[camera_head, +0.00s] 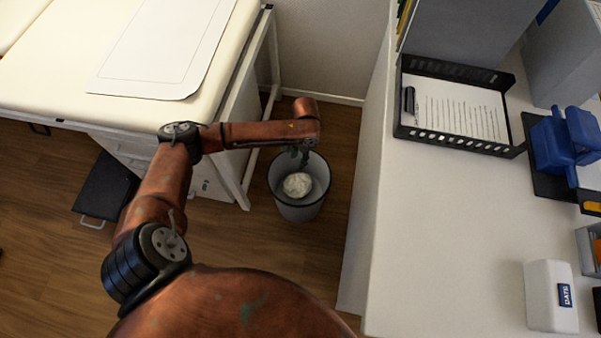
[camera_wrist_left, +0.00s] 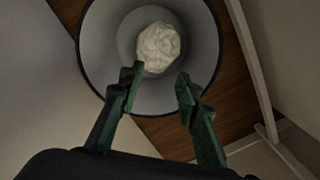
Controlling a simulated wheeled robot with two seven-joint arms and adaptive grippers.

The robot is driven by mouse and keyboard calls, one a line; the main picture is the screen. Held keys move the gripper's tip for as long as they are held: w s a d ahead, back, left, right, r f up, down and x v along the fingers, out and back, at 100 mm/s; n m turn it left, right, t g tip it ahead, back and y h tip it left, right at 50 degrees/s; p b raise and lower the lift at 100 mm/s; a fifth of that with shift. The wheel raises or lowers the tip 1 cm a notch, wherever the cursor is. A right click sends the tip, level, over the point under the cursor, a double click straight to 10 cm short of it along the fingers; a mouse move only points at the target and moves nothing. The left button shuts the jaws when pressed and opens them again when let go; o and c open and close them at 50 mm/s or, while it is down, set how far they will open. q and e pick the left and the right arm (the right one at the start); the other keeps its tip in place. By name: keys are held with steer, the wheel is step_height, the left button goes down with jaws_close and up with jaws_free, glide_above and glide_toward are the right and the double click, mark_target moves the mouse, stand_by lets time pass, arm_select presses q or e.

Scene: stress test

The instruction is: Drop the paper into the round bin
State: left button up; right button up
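The round bin (camera_head: 300,211) is grey and stands on the floor between the padded table and the white desk. The crumpled white paper (camera_head: 297,185) shows inside its opening. In the left wrist view the paper (camera_wrist_left: 158,47) appears within the round bin (camera_wrist_left: 97,42), beyond my fingertips and apart from them. My left gripper (camera_wrist_left: 160,78) is open, its two green fingers spread with nothing between them. In the head view the left gripper (camera_head: 301,157) is small and dark, over the bin's far rim. My right gripper is not in view.
The padded table (camera_head: 60,60) with a white sheet is at the left, its white frame leg close to the bin. The white desk (camera_head: 440,220) at the right holds a black paper tray (camera_head: 455,142), a blue object (camera_head: 566,140) and a white DATE box (camera_head: 549,296). A dark step (camera_head: 106,187) lies on the floor.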

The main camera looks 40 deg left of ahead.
arm_select(q)
steer(key=r, duration=0.4)
steer(key=shift+w, duration=0.2)
